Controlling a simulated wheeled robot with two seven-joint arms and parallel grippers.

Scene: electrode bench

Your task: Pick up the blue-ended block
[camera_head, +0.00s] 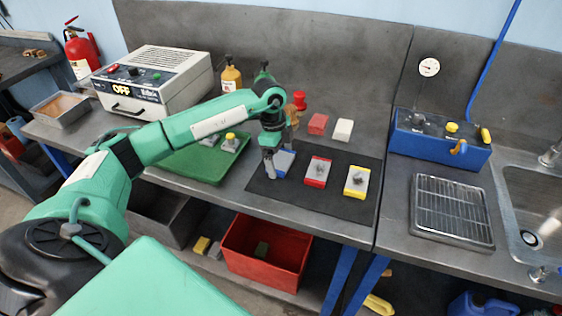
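The blue-ended block (286,160) is on the dark mat (325,206), at the mat's left part. It is partly hidden behind my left gripper. My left gripper (270,172) points down at the block's left side, close to it. I cannot tell whether it touches the block or how far apart its fingers are. A red-ended block (317,171) and a yellow-ended block (357,181) lie to the right on the same mat, each with a small grey piece on top. My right gripper is not in view.
A green tray (196,165) with small blocks is left of the mat. Red (318,123) and white (343,130) blocks are behind it. A blue control box (440,139), a wire rack (452,211) and a sink (535,205) are right. A red bin (265,268) is below.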

